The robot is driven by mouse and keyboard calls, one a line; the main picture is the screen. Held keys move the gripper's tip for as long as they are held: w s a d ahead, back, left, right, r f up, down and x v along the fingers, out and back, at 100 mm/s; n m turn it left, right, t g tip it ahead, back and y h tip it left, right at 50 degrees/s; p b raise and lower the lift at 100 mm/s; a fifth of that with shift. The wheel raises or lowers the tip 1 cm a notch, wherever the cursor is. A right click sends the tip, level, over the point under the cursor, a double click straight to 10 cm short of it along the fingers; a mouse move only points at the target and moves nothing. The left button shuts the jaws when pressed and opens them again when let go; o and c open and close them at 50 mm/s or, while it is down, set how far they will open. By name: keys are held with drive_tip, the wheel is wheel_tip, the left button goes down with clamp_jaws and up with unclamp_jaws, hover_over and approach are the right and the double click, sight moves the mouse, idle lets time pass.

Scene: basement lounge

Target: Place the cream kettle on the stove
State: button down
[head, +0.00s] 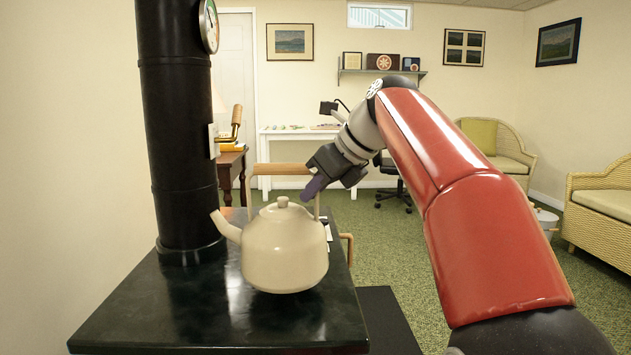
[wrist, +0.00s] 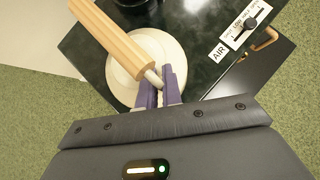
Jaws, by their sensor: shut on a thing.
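The cream kettle (head: 285,250) is upright over the black stove top (head: 130,312), with its spout toward the stove pipe. I cannot tell whether its base touches the surface or hangs just above it. My gripper (head: 316,188) comes in from the right and is shut on the metal upright of the kettle's handle. In the wrist view, the purple fingers of my gripper (wrist: 158,94) pinch that upright, below the wooden grip. The kettle (wrist: 165,50) shows there beneath the handle, over the stove top (wrist: 205,25). The fingers hide part of the upright.
The black stove pipe (head: 175,130) rises close to the left of the kettle, with a gauge (head: 209,26) near its top. Green carpet and wicker seats (head: 605,205) lie beyond to the right.

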sight(317, 205)
drive_tip(key=shift+f+b, duration=0.9)
drive_tip(key=shift+f, duration=0.85)
drive_tip(key=shift+f, duration=0.15)
drive_tip(key=c, duration=1.6)
unclamp_jaws()
drive_tip(key=shift+f, duration=0.15)
drive_tip(key=shift+o, duration=0.2)
drive_tip(key=shift+s+r, duration=0.1)
drive_tip(key=shift+r, duration=0.3)
drive_tip(key=p+v, duration=0.4)
drive_tip(key=v, duration=0.7)
drive_tip(key=shift+s+d, duration=0.2)
drive_tip(key=shift+d, duration=0.05)
drive_tip(key=shift+r, duration=0.1)
